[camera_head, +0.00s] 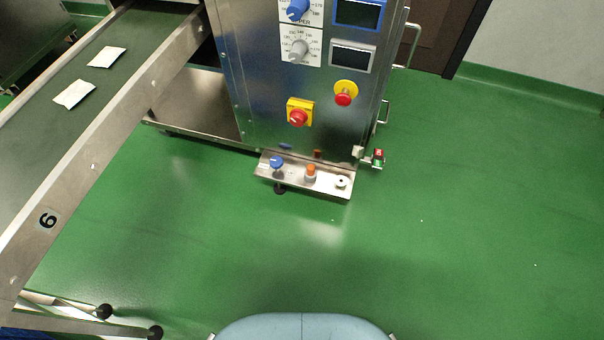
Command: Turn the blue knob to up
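A blue knob (277,162) stands on the small metal ledge (325,189) at the foot of the steel machine (255,75). It is upright and at the left end of the ledge. I cannot tell which way it points. A second blue knob (297,9) sits on a dial plate with printed numbers at the top of the machine, partly cut off by the frame edge. Neither of my grippers is in view, and nothing touches either knob.
An orange knob (311,171) and a pale button (342,182) share the ledge. Above are a grey dial (299,50), a red-and-yellow switch (298,115) and an emergency stop (344,95). A conveyor (60,130) with two packets stands left. Green floor in front is clear.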

